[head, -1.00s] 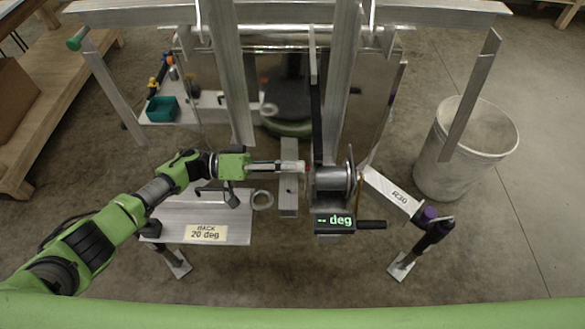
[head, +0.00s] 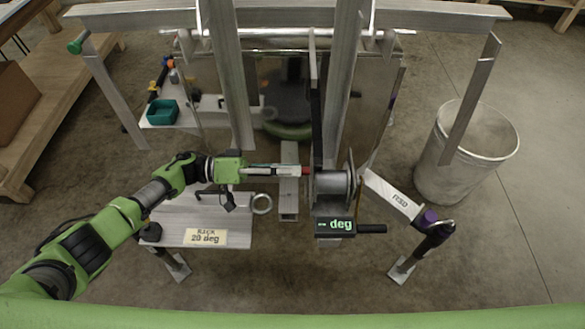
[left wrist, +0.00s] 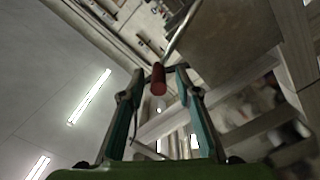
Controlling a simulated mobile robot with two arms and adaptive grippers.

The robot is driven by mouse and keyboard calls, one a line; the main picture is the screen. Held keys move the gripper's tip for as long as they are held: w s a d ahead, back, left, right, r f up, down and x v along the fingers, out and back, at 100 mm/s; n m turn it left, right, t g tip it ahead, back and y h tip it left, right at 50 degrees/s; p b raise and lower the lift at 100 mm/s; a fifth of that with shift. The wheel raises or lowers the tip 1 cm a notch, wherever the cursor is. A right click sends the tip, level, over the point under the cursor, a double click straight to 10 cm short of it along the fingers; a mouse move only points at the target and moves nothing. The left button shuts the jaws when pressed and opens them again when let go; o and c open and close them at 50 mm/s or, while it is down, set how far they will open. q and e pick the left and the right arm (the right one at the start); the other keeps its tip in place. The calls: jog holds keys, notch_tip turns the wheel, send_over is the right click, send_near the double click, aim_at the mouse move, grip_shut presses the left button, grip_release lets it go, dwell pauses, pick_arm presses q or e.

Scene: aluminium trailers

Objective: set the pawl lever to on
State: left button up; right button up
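The pawl lever is seen by what looks like its red knob (left wrist: 158,80), which lies between the fingertips of my left gripper (left wrist: 160,72) in the left wrist view. Gaps show on both sides of the knob, so the fingers look open around it. In the head view my left gripper (head: 290,170) points right, its tips close to the left side of the winch drum (head: 333,182). A small red spot shows at those tips. The rest of the lever is hidden or too small to tell. My right gripper is not in view.
A display reading "-- deg" (head: 335,227) and a dark handle sit below the winch. A plate labelled "20 deg" (head: 205,237) is at lower left. Aluminium trailer beams (head: 230,80) rise close behind the gripper. A grey bin (head: 465,150) stands at right.

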pick_arm(q)
jog(key=a, duration=1.1)
